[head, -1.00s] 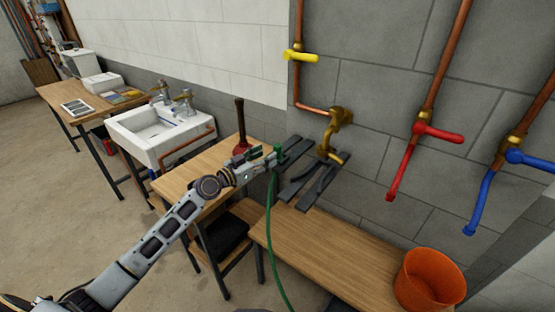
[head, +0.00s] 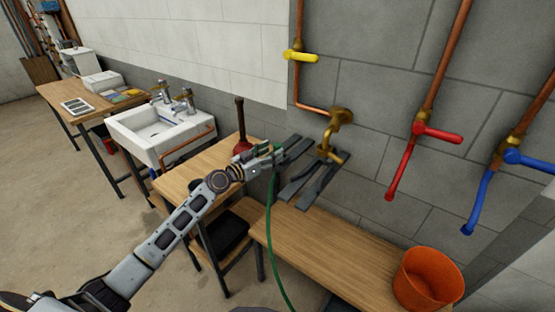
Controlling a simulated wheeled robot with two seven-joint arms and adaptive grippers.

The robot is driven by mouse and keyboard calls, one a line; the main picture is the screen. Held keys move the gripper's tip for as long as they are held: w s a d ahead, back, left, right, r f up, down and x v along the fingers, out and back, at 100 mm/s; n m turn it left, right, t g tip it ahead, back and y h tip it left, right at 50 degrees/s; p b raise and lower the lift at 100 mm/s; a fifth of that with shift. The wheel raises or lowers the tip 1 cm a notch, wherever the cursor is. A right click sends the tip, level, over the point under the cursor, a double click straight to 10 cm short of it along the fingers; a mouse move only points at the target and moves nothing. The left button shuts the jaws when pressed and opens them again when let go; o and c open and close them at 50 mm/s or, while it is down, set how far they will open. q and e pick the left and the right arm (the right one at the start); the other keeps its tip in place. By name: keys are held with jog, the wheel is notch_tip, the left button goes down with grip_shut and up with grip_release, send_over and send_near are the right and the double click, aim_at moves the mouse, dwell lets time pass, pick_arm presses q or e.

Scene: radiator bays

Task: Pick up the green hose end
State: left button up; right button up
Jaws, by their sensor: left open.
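The green hose (head: 268,235) hangs down over the front edge of the bench near the dark slats. Its upper end (head: 276,151) is at the tips of my left gripper (head: 275,157). The gripper's fingers are open and lie at or around the hose end; I cannot tell whether they touch it. My left arm comes in from the lower left. My right gripper is not in view.
Dark slats (head: 314,181) lie by the wall below a brass tap (head: 329,146). A plunger (head: 240,127) stands behind my left gripper. An orange bucket (head: 427,280) stands on the wooden bench (head: 330,250), whose middle is clear. Red (head: 407,157) and blue (head: 491,183) handled pipes run along the wall.

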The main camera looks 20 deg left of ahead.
aim_at(278, 145)
pick_arm(q)
jog(key=shift+w+d, duration=0.2)
jog(key=shift+w, duration=0.2)
jog(key=shift+p+x, duration=0.3)
jog(key=shift+x, duration=0.75)
jog(key=shift+w+d+f, duration=0.1)
jog(key=shift+w+d, duration=0.1)
jog(key=shift+w, duration=0.1)
jog(key=c, duration=1.2)
jog(key=shift+r, duration=0.45)
jog(key=shift+r+p, duration=0.45)
jog(key=shift+r, duration=0.3)
notch_tip(278, 145, up, 6)
jog(key=shift+r+p, duration=0.15)
jog(key=shift+p, duration=0.6)
jog(key=shift+r, duration=0.7)
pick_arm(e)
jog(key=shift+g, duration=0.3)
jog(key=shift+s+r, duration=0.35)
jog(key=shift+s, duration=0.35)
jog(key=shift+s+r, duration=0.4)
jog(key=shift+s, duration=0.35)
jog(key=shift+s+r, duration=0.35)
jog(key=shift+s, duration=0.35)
